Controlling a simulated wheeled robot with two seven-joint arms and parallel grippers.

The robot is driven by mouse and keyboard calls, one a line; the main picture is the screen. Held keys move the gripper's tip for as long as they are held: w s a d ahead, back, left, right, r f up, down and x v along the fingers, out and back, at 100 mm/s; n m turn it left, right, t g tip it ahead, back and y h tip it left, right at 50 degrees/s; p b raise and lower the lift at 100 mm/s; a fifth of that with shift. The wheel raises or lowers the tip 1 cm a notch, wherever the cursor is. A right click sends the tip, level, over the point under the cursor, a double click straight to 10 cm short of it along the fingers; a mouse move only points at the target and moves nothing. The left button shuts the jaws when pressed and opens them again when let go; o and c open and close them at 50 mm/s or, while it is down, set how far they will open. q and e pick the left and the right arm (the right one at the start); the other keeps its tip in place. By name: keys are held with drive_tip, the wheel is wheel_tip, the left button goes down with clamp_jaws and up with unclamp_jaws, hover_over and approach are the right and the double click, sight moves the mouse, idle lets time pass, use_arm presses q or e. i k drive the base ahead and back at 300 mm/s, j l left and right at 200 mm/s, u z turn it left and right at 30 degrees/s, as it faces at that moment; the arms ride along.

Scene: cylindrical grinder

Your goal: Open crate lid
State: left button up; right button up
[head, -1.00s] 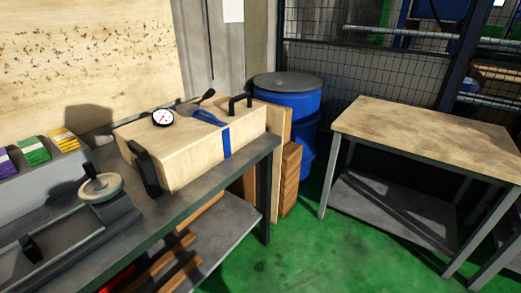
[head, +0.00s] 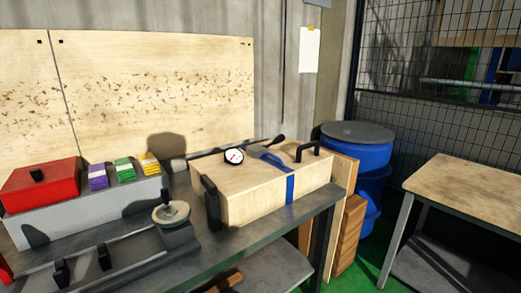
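A light wooden crate (head: 255,205) sits on the grey workbench in the middle of the head view, with its lid (head: 240,178) lying shut on top. A black handle (head: 308,151) stands at the lid's right end, and another black handle (head: 210,203) is at the crate's left end. A blue strap (head: 290,188) runs over the top and down the front. A round dial gauge (head: 234,156) and a dark-handled tool (head: 269,145) are on or just behind the lid; I cannot tell which. Neither of my grippers shows.
The grey workbench (head: 265,229) also carries a grinder with a handwheel (head: 171,213), a red box (head: 38,186) and several small coloured packs (head: 123,169). A blue barrel (head: 360,158) and a wood-topped table (head: 470,185) stand right. Green floor shows between bench and table.

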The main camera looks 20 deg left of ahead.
sight(236, 171)
drive_tip(key=i+l+u, duration=1.15)
drive_tip(key=l, duration=0.35)
drive_tip(key=i+l+u, duration=0.2)
drive_tip(key=l, duration=0.2)
drive_tip(key=i+l+u, duration=0.1)
drive_tip(key=l+u, duration=0.15)
drive_tip(key=l, duration=0.2)
drive_tip(key=i+l+u, duration=0.2)
drive_tip(key=l, duration=0.2)
drive_tip(key=k, duration=0.1)
